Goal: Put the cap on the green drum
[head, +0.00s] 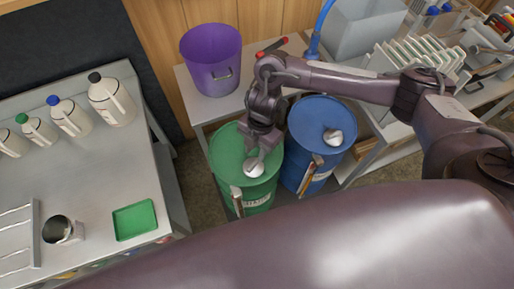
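The green drum (229,160) stands on the floor between the left table and the back bench. A silver domed cap (254,169) shows at the front part of its top; I cannot tell whether it is seated on an opening. My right gripper (260,148) reaches in from the right and points down over the drum, just behind and above the cap. Its fingers look apart, with the cap's dome showing clear below them. The opening under the cap is hidden. My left gripper is not in view.
A blue drum (310,119) with a similar silver cap (333,137) stands close at the right. A purple bucket (211,65) stands on the bench behind. The left table (95,170) holds several white jugs, a metal cup (60,230) and a green tray (134,219).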

